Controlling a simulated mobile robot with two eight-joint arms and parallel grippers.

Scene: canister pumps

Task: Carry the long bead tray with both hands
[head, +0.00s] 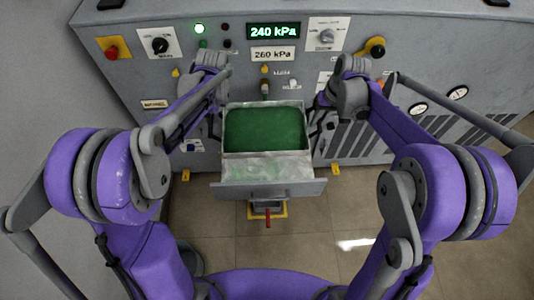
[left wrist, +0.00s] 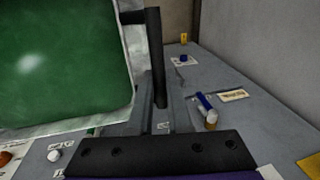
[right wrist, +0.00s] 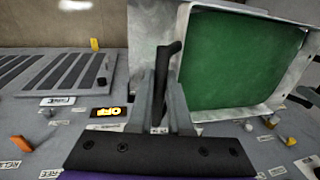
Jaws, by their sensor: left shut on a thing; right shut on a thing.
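The long bead tray (head: 224,146) is a pale metal box filled with green beads, in the middle of the head view in front of the panel. My left gripper (head: 219,128) is shut on the tray's left handle; the dark bar-shaped handle (left wrist: 157,65) stands between the fingers (left wrist: 161,118) in the left wrist view. My right gripper (head: 315,126) is shut on the right handle; that dark handle (right wrist: 161,85) sits between the fingers (right wrist: 160,112) in the right wrist view. The tray looks about level. Whether it touches anything beneath cannot be told.
An open drawer (head: 290,188) with a grey front juts out just below the tray. The grey panel (head: 215,55) behind carries knobs, lamps and a 240 kPa display (head: 273,31). A red-handled part (head: 267,215) is under the drawer. The tiled floor (head: 330,215) is clear at right.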

